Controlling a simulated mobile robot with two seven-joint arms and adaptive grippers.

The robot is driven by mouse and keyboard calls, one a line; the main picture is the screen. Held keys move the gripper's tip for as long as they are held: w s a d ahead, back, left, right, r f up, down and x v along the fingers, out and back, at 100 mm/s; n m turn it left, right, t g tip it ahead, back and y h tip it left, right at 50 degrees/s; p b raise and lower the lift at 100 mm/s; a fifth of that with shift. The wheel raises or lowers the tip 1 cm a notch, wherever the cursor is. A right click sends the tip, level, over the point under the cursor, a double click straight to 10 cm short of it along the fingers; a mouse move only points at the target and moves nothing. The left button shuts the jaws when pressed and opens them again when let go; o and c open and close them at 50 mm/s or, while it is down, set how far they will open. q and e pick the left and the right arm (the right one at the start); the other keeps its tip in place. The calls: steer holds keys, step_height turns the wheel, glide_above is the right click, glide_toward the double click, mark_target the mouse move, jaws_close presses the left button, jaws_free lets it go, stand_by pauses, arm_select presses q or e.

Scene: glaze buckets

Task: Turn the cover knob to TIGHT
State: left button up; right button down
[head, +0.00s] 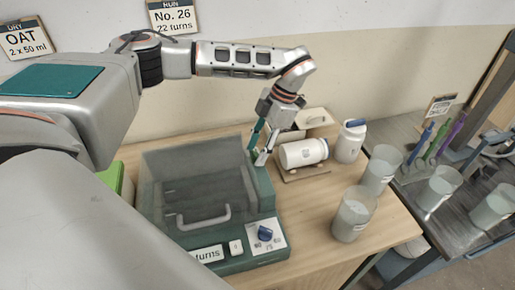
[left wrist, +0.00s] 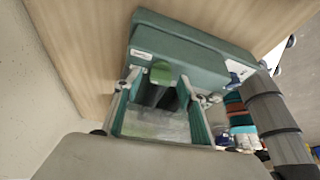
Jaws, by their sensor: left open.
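A teal machine (head: 262,190) with a see-through grey cover (head: 185,170) and a pale handle (head: 207,218) stands on the wooden table. A green knob (left wrist: 161,72) sits on the machine's raised rear right part. My left gripper (head: 260,158) points down there, open, with its fingertips on either side of the green knob; I cannot tell whether they touch it. A blue knob (head: 265,233) sits on a white marked plate at the machine's front right, apart from the gripper. Its markings are too small to read. My right gripper is not in view.
A white jar (head: 303,152) lies in a wooden cradle close right of the gripper, with a blue-capped bottle (head: 350,142) beyond it. Glaze buckets (head: 352,215) stand farther right. A wall (head: 370,60) is behind. Bare table lies just right of the machine.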

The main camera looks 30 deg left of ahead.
arm_select(q)
steer(key=c, duration=1.1)
steer(key=shift+m, duration=0.4)
steer(key=m+t+y, duration=0.1)
steer(key=m, duration=0.2)
steer(key=shift+s+d+m, duration=0.1)
steer(key=shift+m, duration=0.3)
steer(key=shift+s+m+t+y, duration=0.1)
steer(key=shift+m+t+y, duration=0.25)
steer(key=shift+m, duration=0.75)
steer(key=shift+m+t+y, duration=0.15)
steer(key=shift+m+t, duration=0.3)
steer(key=shift+m, duration=0.65)
